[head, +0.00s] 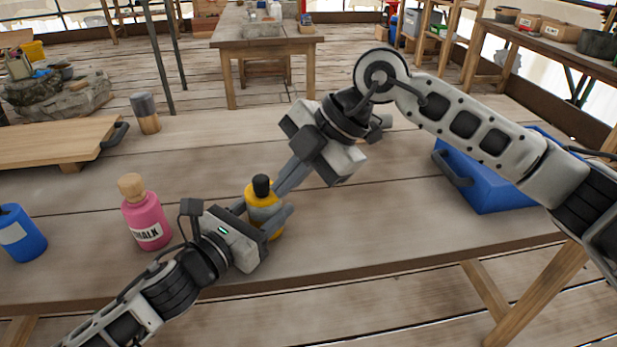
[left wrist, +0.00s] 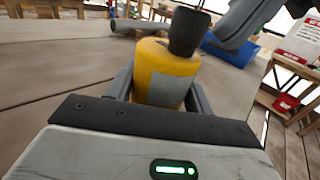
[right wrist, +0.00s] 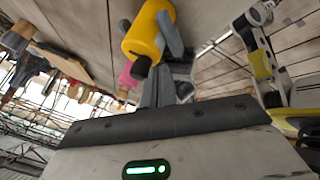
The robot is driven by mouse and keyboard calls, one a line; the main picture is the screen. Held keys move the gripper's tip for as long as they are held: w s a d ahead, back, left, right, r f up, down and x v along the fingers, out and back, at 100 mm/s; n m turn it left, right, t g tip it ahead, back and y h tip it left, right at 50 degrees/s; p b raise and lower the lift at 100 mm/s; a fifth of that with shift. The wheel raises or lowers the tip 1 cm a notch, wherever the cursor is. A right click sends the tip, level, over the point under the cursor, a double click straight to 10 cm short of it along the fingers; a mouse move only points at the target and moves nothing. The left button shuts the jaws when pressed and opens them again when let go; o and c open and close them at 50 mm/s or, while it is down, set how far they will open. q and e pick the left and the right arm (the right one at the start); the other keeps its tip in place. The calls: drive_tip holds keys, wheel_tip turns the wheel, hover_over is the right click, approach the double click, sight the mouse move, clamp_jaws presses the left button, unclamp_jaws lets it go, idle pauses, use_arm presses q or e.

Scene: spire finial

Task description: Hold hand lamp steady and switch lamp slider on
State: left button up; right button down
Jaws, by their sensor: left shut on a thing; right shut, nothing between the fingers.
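The hand lamp is a yellow cylinder with a black top (head: 264,209), standing on the workbench. In the left wrist view the lamp (left wrist: 165,75) shows a grey patch on its side facing my left gripper. My left gripper (head: 266,221) is shut on the lamp, one finger on each side. My right gripper (head: 281,187) is shut and empty, reaching down close beside the lamp from the upper right. In the right wrist view the lamp (right wrist: 147,32) lies just beyond the right fingers. I cannot tell whether they touch it, and I cannot make out the slider clearly.
A pink chalk bottle (head: 146,215) and a blue bottle (head: 20,235) stand left of the lamp. A wooden board (head: 60,143) and a grey-topped jar (head: 145,112) are behind them. A blue box (head: 490,180) sits at right. The workbench (head: 370,220) is clear between lamp and box.

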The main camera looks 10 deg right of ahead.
drive_tip(key=shift+w+a, duration=0.2)
drive_tip(key=w, duration=0.2)
drive_tip(key=shift+w, duration=0.3)
idle(0.4)
drive_tip(key=s+d+r, duration=0.3)
drive_tip(key=d+r, duration=0.5)
drive_tip(key=d, duration=0.1)
drive_tip(key=shift+s, duration=0.25)
